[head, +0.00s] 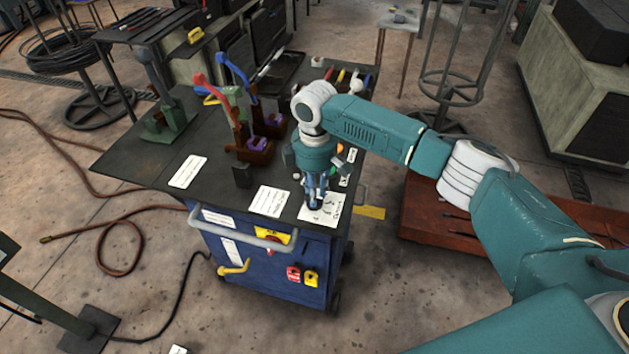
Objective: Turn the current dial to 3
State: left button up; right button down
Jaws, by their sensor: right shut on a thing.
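The current dial sits on a white marked plate (333,212) at the front right corner of the dark bench top. My right gripper (315,204) points down over this plate and is shut on the dial's knob. The gripper hides the knob, so I cannot read which number it points to. Some dark markings show on the plate around the fingers, too small to read. My left gripper is not in view.
The blue cabinet (268,265) under the bench has a grey front handle. Clamps with red (205,88) and blue handles stand left of my arm on the bench. White labels (188,171) lie flat on the top. A brown hose loops on the floor at left.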

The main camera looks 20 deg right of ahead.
jog(key=m+p, duration=0.2)
jog(key=p, duration=0.1)
jog(key=m+p, duration=0.1)
jog(key=shift+s+r+m+p, duration=0.1)
jog(key=shift+r+m+p, duration=0.15)
jog(key=shift+m+p, duration=0.15)
jog(key=shift+f+m+p, duration=0.15)
jog(key=shift+m+p, duration=0.65)
jog(key=c, duration=1.5)
grip_release()
jog(key=shift+c, duration=0.2)
notch_tip(320, 180, up, 12)
jog(key=shift+f, duration=0.1)
